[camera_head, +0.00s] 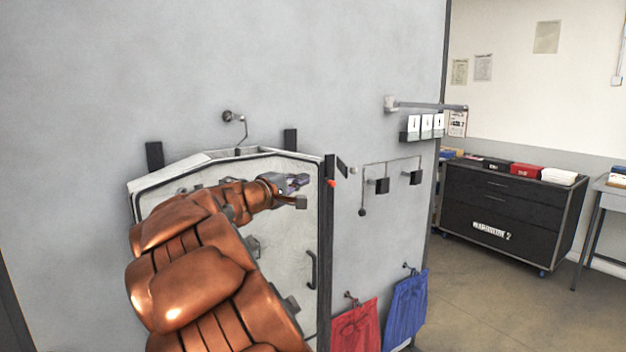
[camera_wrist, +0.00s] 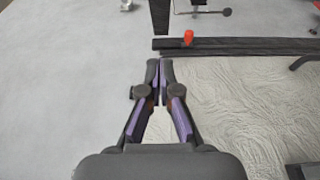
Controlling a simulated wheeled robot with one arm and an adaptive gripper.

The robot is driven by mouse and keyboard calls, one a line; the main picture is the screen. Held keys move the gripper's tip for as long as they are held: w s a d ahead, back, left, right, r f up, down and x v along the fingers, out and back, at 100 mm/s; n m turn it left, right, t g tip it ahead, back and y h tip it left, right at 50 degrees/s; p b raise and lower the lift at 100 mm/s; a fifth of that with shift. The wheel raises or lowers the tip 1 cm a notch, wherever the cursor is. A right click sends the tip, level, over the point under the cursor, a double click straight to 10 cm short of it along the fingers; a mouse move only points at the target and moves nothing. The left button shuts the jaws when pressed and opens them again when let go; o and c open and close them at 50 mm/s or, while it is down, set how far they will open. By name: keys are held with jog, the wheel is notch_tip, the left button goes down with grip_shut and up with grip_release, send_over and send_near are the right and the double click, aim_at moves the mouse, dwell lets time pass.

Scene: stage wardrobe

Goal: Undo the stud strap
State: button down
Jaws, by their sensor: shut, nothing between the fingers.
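A short black strip (camera_head: 342,167), which looks like the strap, stands at the upper right edge of the pale panel (camera_head: 285,220). My gripper (camera_head: 299,184) is shut and empty in front of the panel. In the wrist view its fingertips (camera_wrist: 160,66) lie just short of the bar.
Right of the panel are wall hooks with small black blocks (camera_head: 382,186), a rail (camera_head: 430,105), and hanging red (camera_head: 356,328) and blue (camera_head: 406,308) cloths. A dark handle (camera_head: 311,270) is on the panel. A black cabinet (camera_head: 510,215) stands far right, with open floor before it.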

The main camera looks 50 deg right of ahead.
jog(key=p, duration=0.3)
send_near(343, 171)
jog(key=w+d, duration=0.3)
jog(key=d, duration=0.1)
jog(key=s, duration=0.1)
jog(key=d, duration=0.1)
jog(key=s, duration=0.1)
jog(key=shift+s+d+r+p, duration=0.25)
jog(key=shift+s+d+p, duration=0.05)
jog(key=shift+d+p, duration=0.05)
jog(key=shift+s+d, duration=0.25)
jog(key=shift+d, duration=0.05)
jog(key=shift+f+b, duration=0.2)
jog(key=shift+b, duration=0.2)
